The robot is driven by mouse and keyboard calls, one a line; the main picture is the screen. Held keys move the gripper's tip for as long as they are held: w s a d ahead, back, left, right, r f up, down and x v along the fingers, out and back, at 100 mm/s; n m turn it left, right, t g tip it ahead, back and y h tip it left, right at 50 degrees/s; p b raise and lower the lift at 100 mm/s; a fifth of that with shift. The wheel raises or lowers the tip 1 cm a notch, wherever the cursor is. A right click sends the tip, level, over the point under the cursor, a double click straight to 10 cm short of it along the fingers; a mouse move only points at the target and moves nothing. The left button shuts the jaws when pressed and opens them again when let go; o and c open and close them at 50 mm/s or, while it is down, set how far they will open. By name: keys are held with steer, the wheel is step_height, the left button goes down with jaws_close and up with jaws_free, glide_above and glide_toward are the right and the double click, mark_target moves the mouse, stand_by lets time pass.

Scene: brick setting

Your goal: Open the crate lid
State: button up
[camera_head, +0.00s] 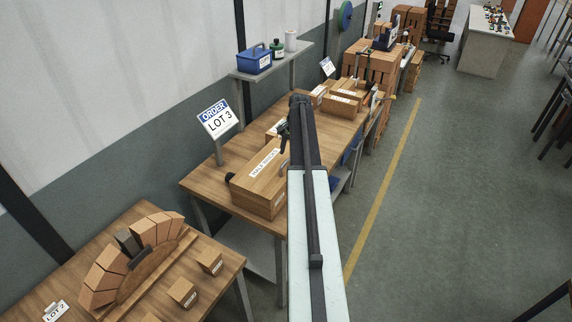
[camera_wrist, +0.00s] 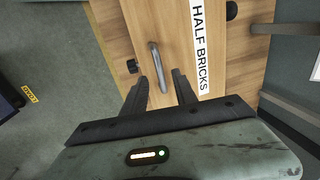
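The crate is a closed wooden box (camera_head: 258,182) labelled "HALF BRICKS", standing on a wooden workbench (camera_head: 215,186). My arm covers part of its right side in the head view. The crate also fills the upper middle of the wrist view (camera_wrist: 128,30), with a grey bar handle (camera_wrist: 157,65) and the white label strip (camera_wrist: 201,45). My gripper (camera_wrist: 161,75) is open, its two dark fingers pointing at the crate. In the picture the handle's near end lies between the fingers. I cannot tell how far apart in depth they are.
An "ORDER LOT 3" sign (camera_head: 218,119) stands behind the crate. More boxes (camera_head: 343,104) lie farther along the bench. A shelf (camera_head: 272,71) with a blue toolbox (camera_head: 254,60) hangs above. A brick arch (camera_head: 134,258) stands on the nearer table. The floor (camera_head: 430,200) at right is clear.

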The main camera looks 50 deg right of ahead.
mark_target(287, 162)
steer(key=f+b, duration=0.2)
steer(key=f, duration=0.1)
steer(key=f+b, duration=0.1)
steer(key=shift+w+f, duration=0.25)
steer(key=shift+w, duration=0.05)
steer(key=shift+r, duration=0.1)
jaws_close()
steer(key=shift+s, duration=0.15)
stand_by(0.7)
